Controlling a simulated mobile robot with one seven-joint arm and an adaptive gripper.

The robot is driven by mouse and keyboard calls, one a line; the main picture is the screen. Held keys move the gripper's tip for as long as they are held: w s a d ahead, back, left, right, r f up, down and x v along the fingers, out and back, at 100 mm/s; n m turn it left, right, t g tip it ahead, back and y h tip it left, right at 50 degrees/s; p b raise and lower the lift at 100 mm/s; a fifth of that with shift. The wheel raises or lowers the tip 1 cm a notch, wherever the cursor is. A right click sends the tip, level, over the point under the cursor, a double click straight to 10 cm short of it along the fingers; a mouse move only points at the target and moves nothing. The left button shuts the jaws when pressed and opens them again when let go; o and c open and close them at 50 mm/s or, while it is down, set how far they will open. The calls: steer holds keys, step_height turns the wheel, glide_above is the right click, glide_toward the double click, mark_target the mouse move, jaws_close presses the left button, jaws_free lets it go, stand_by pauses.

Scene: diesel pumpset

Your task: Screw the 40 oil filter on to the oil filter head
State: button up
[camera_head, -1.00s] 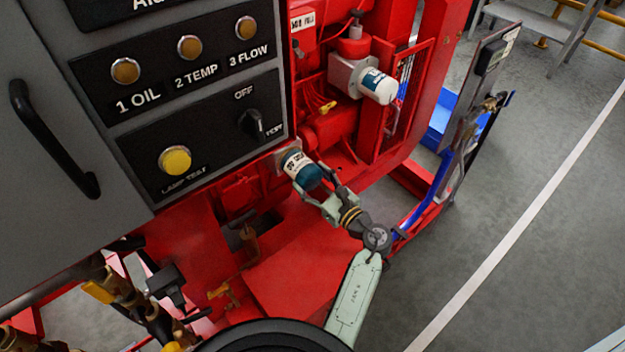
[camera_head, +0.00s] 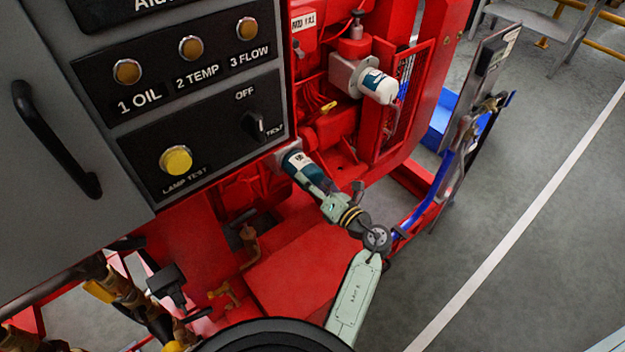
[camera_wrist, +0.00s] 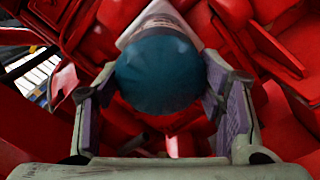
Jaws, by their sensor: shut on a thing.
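The oil filter (camera_head: 297,163), with a teal end and a white-and-teal label, sits with its far end against a light grey filter head (camera_head: 281,154) below the control panel. How far it is threaded on cannot be told. My gripper (camera_head: 314,180) is shut on the filter and reaches it from the lower right. In the wrist view the filter's round teal end (camera_wrist: 158,75) faces me between both purple-padded fingers of the gripper (camera_wrist: 158,92). Part of the filter head is hidden behind the filter.
A similar white filter (camera_head: 379,86) hangs on a second grey head (camera_head: 348,73) higher up on the red pumpset. The grey control panel (camera_head: 200,120) is close at the upper left. Brass valves and pipes are below. Open floor lies right.

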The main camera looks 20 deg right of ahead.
steer(key=m, duration=0.3)
steer(key=o, duration=2)
steer(key=shift+c, duration=0.2)
steer(key=o, duration=0.3)
steer(key=shift+o, duration=0.2)
steer(key=shift+s, duration=0.1)
steer(key=v, duration=0.7)
